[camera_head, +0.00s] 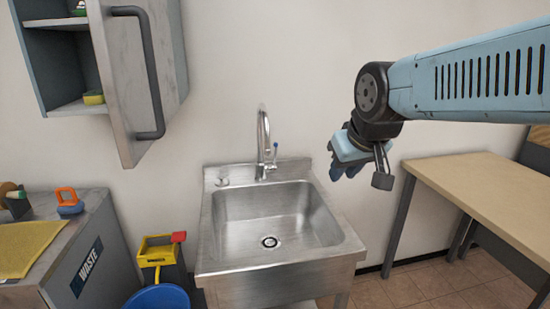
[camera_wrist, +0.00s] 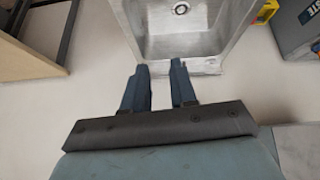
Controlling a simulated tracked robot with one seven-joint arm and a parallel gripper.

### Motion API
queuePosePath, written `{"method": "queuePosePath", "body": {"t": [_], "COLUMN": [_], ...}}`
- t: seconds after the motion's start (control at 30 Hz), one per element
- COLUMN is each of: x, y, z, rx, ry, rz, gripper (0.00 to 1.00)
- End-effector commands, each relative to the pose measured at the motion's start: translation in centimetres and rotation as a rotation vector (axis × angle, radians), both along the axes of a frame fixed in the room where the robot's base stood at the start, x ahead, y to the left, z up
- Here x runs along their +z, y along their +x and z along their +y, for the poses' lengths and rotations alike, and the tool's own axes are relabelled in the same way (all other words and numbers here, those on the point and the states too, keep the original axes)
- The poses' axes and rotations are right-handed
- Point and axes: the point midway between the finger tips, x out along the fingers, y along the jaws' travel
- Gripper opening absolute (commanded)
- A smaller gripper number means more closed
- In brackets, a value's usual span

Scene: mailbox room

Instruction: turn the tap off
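I cannot tell whether water runs; no stream is visible. My gripper (camera_head: 347,171) is in the air to the right of the tap, apart from it. In the wrist view my gripper (camera_wrist: 157,72) shows two dark fingers with a clear gap and nothing between them. The sink's edge (camera_wrist: 205,65) lies beyond the fingertips there; the tap is not visible in that view.
A cabinet with an open door (camera_head: 140,75) hangs at upper left. A waste counter (camera_head: 90,255), a yellow bucket (camera_head: 158,252) and a blue bin (camera_head: 160,298) stand left of the sink. A wooden table (camera_head: 490,190) stands right. The air between gripper and tap looks clear.

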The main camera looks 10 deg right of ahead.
Motion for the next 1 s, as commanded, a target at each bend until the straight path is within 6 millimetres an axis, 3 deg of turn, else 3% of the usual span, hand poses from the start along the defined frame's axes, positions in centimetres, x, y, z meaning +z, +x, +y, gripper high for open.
{"method": "queuePosePath", "body": {"t": [0.1, 0.27, 0.6, 1.0], "x": [-0.4, -0.9, -3.1, -7.6], "y": [4.4, 10.1, 20.9, 30.9], "z": [-0.5, -1.1, -2.0, -2.3], "rx": [0.068, 0.161, 0.35, 0.547], "ry": [-0.057, -0.145, -0.365, -0.66], "rz": [-0.064, -0.163, -0.365, -0.593], "gripper": [0.15, 0.0, 0.0, 0.0]}}
